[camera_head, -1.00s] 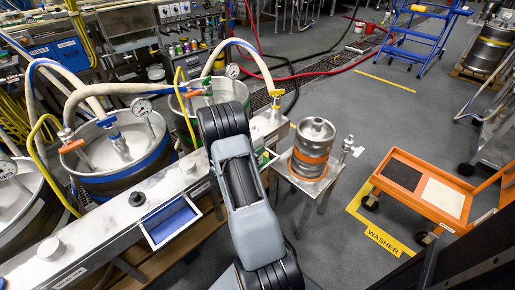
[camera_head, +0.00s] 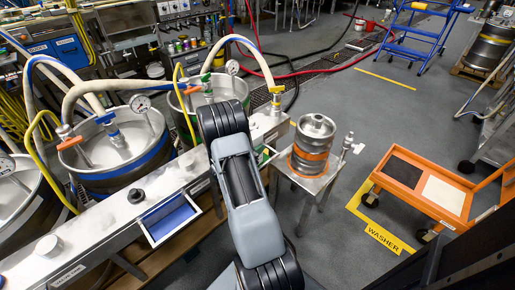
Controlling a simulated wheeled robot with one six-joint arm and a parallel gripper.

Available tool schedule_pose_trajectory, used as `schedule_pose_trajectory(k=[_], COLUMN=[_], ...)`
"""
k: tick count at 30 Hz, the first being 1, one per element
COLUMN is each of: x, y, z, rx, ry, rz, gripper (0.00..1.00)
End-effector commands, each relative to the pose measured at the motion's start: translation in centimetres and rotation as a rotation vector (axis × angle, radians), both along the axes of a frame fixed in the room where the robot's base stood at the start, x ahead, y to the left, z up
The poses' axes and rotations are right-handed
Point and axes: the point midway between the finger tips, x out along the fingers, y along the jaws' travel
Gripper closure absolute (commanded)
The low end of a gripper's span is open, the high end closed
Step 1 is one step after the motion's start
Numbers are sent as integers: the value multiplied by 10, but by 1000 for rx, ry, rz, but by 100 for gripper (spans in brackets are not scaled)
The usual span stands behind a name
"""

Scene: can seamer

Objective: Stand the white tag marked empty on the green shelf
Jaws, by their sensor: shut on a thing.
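A small strip of green in a pale frame (camera_head: 266,155) shows at the right end of the steel bench, just right of my arm. It looks like part of the green shelf, and my arm covers the rest. The white tag marked empty cannot be made out in this view. My gripper is not visible; only my grey and black arm links show, reaching up over the bench, and they hide whatever lies behind them.
A blue-lined tray (camera_head: 171,219) sits in the bench front (camera_head: 100,235), left of my arm. A black knob (camera_head: 136,196) and a white knob (camera_head: 49,246) stand on the bench. A keg (camera_head: 314,140) on a steel stand and an orange cart (camera_head: 438,208) stand to the right.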

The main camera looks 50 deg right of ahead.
Motion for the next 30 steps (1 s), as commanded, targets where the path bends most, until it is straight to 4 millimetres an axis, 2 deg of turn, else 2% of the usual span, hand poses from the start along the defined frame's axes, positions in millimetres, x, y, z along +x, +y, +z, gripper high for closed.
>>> schedule_pose_trajectory(k=[5, 6, 15, 25, 30], x=[0, 0, 0, 1, 3], y=[0, 0, 0, 5, 29], z=[-4, -3, -3, -3, -2], rx=[-1, -1, 0, 1, 1], ry=[0, -1, 0, 0, 1], rz=[0, 0, 0, 1, 6], gripper=[100, 84, 57, 57, 57])
